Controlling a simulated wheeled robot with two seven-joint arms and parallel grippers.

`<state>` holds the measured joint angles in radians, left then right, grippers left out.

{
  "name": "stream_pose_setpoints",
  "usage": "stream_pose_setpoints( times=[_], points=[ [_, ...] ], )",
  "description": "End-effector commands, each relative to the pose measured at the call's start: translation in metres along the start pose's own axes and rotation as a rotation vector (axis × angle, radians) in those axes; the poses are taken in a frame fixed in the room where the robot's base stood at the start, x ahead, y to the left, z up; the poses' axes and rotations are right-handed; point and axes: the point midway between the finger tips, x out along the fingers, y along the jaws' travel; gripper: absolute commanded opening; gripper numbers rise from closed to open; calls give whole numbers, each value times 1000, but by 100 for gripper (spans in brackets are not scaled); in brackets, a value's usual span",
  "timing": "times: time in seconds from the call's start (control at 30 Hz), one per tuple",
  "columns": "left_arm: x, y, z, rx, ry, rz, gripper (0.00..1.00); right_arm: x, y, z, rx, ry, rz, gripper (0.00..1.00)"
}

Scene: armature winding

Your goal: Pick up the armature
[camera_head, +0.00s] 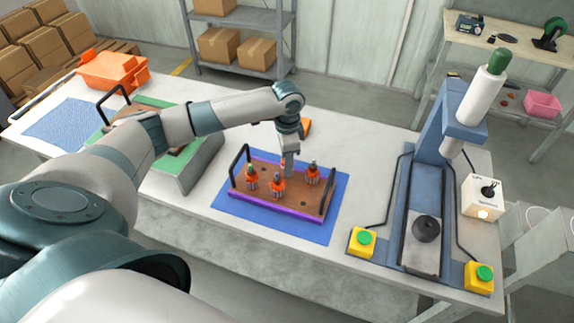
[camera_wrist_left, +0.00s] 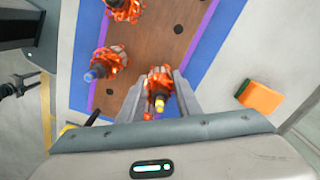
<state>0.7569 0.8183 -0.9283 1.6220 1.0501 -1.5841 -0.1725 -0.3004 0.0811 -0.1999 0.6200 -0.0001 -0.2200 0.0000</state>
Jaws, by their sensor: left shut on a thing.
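Several orange-wound armatures stand upright in a brown tray with a purple edge (camera_head: 262,211). Two of them, a left one (camera_head: 252,178) and a front one (camera_head: 277,185), stand near the tray's left half, and another (camera_head: 313,174) stands to the right. My left gripper (camera_head: 289,166) reaches down over the tray's back side. In the left wrist view its fingers (camera_wrist_left: 160,97) are closed around an armature (camera_wrist_left: 160,88) with a yellowish tip. My right gripper is not in view.
The tray sits on a blue mat (camera_head: 325,228) on the white table. A press (camera_head: 425,200) with green buttons stands to the right. A grey-green box (camera_head: 190,165) stands to the left. An orange block (camera_wrist_left: 260,97) lies behind the tray.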

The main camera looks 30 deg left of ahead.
Motion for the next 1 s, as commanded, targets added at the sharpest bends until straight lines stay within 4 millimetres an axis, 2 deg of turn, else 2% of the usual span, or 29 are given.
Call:
stream_pose_setpoints(
  times=[0.5, 0.7, 1.0],
  points=[
    [-77, -1, -1, -1, 4, -2, 3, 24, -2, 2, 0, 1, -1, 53],
    [-89, 0, 0, -1, 2, -1, 3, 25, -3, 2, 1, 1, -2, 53],
    [-89, 0, 0, -1, 2, 0, 3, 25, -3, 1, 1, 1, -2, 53]
  ],
)
